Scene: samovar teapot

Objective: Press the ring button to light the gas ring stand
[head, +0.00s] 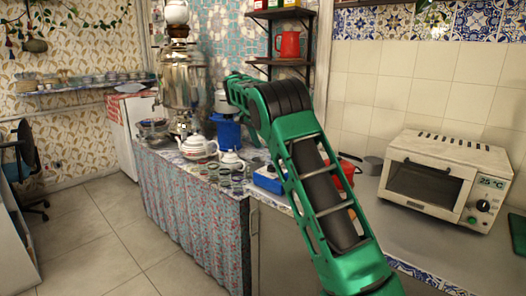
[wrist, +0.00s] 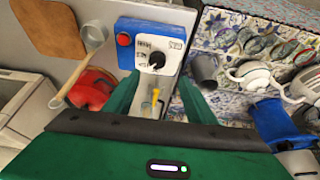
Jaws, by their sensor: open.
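A blue control box with a white front panel (wrist: 172,48) lies ahead of my gripper in the wrist view. A red button (wrist: 123,39) sits at its left end, beside a black knob (wrist: 157,59). The blue box also shows in the head view (head: 268,179), partly behind my arm. My gripper (wrist: 156,92) is open, with green fingers apart on either side below the panel, clear of the button. A small yellow piece shows between them. A blue stand (head: 228,132) is on the counter; a blue object, probably the same stand, is at the wrist view's right (wrist: 274,122).
A red pot (wrist: 90,90) and a small wooden-handled pan (wrist: 94,38) lie left of the box. A dark cup (wrist: 204,70), tea glasses (wrist: 252,44) and a white teapot (wrist: 250,76) stand right. A toaster oven (head: 442,182) and samovar (head: 183,85) flank the counter.

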